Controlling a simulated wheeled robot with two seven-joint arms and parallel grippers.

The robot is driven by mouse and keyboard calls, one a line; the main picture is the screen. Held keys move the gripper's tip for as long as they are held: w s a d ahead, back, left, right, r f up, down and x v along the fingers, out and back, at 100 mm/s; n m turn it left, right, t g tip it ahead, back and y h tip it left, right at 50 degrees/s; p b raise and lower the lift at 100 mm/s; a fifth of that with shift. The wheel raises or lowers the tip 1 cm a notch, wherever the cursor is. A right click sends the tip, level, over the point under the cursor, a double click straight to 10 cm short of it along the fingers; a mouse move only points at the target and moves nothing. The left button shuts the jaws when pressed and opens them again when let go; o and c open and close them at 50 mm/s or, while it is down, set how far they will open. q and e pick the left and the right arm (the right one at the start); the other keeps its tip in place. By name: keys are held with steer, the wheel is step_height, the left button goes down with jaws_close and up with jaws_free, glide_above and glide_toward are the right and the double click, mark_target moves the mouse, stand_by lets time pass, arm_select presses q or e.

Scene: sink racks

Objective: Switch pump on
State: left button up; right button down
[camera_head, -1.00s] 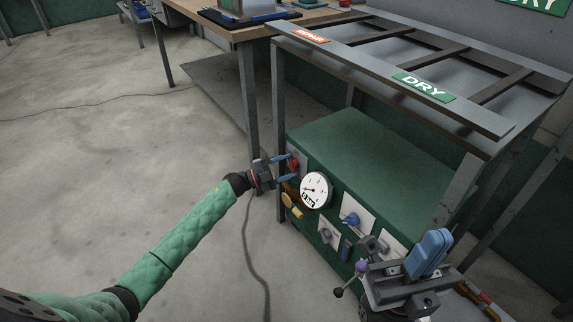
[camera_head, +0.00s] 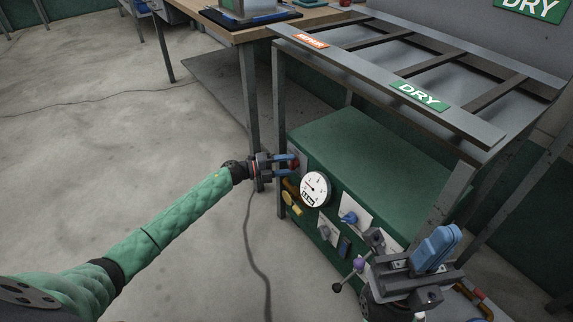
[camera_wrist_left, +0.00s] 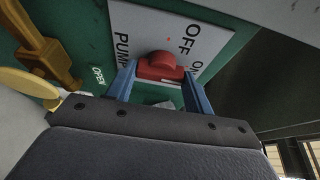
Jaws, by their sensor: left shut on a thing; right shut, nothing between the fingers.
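The pump switch is a red knob (camera_wrist_left: 158,66) on a white plate (camera_wrist_left: 205,30) lettered PUMP, OFF and ON, on the green cabinet's front. The knob also shows in the head view (camera_head: 294,164), partly hidden by my left gripper. My left gripper (camera_head: 291,165) is shut on the knob, one blue finger on each side of it in the left wrist view. The knob's exact pointing direction is hard to tell. My right gripper (camera_head: 447,238) is at the lower right of the head view, its blue fingers together and empty.
A round gauge (camera_head: 316,189) sits right of the knob. A yellow handle (camera_head: 292,204) is below it, and a blue knob (camera_head: 349,217) further right. A metal rack (camera_head: 385,80) with a DRY sign stands over the green cabinet (camera_head: 370,150).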

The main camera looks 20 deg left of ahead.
arm_select(q)
steer(key=shift+f, duration=0.1)
stand_by(0.3)
steer(key=o, duration=1)
steer(key=shift+s+a, duration=0.2)
steer(key=shift+a, duration=0.2)
steer(key=p+v, duration=0.1)
steer(key=v, duration=0.5)
steer(key=shift+s+a, duration=0.2)
steer(key=shift+a, duration=0.15)
